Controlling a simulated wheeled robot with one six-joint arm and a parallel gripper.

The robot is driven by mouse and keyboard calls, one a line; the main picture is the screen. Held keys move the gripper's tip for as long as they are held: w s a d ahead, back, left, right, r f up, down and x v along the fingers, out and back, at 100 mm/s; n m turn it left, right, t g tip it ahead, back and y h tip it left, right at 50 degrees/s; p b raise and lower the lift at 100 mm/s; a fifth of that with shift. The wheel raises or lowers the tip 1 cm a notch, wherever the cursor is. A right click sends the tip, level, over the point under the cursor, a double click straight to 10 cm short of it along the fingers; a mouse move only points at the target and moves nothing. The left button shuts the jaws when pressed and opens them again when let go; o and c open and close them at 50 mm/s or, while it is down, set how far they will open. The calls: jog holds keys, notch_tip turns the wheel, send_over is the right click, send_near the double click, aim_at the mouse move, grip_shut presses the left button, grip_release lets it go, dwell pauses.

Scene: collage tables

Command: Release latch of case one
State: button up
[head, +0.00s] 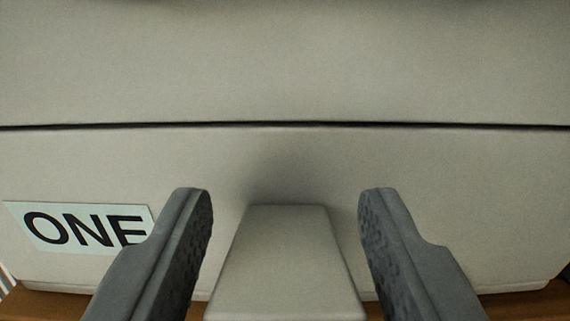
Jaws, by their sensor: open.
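The case labelled ONE (400,165) fills most of the head view, pale grey-beige, with a dark horizontal seam between its upper and lower parts. Its label (80,228) is on the lower left of the front, its right end partly hidden by a finger. A pale block-shaped latch (286,260) sticks out from the front below the seam. My gripper (285,205) is open, one finger on each side of the latch, with a visible gap on both sides. I cannot tell whether the fingers touch the case front.
A brown wooden surface (520,305) shows under the case at the bottom right and along the bottom edge. A small striped patch (6,283) is at the far lower left. The case front blocks the space ahead.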

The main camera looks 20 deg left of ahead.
jog(key=shift+w+a, duration=0.1)
jog(key=shift+w, duration=0.35)
jog(key=c, duration=0.8)
jog(key=shift+s+f+t+y, duration=0.2)
jog(key=shift+f+t, duration=0.1)
jog(key=shift+t, duration=0.35)
jog(key=shift+s+f+t+y, duration=0.1)
jog(key=shift+f+t+y, duration=0.15)
jog(key=shift+t, duration=0.4)
jog(key=o, duration=0.7)
jog(key=shift+f, duration=0.1)
jog(key=shift+o, duration=0.5)
